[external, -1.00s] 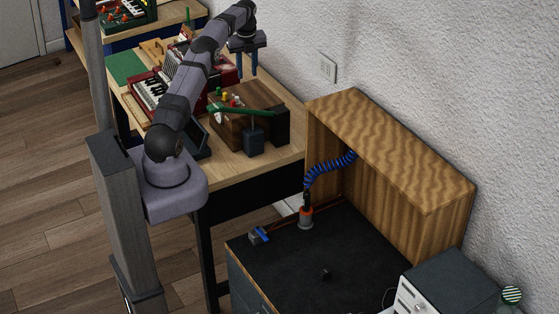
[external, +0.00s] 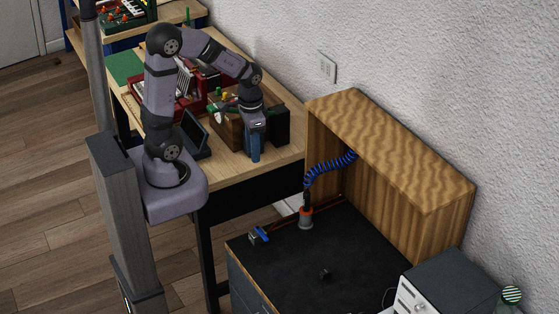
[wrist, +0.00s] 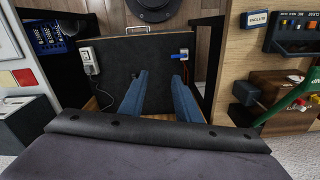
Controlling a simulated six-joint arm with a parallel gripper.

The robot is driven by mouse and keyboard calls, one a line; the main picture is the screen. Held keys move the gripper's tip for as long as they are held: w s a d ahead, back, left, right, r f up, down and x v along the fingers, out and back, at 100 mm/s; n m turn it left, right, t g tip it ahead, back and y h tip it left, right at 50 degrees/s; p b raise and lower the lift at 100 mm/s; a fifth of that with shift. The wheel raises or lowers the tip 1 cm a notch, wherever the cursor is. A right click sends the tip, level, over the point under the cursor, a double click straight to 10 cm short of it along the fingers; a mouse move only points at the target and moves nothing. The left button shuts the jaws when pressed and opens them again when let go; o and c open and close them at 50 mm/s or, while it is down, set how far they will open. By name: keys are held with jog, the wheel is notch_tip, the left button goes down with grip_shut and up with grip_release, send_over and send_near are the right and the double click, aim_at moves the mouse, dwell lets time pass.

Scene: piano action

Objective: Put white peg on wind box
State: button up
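My gripper (external: 255,158) points down beside the brown wooden box, over the front right part of the wooden bench. In the wrist view its two blue fingers (wrist: 159,76) are apart with nothing between them. The brown box (external: 226,133), which may be the wind box, has small coloured pegs and a green bar on top, partly hidden by my arm. It also shows at the right edge of the wrist view (wrist: 268,84). I cannot make out the white peg for certain in either view.
A red keyboard instrument (external: 191,106) and a dark tilted screen (external: 195,134) stand left of the box on the bench (external: 240,172). A black-topped cabinet (external: 290,265) stands to the front right, with a blue coiled hose (external: 325,172) and a tall wooden box (external: 395,150) behind.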

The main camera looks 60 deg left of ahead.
jog(key=s+d+f+n, duration=0.2)
jog(key=s, duration=0.3)
jog(key=shift+s+d, duration=0.15)
jog(key=shift+s, duration=0.25)
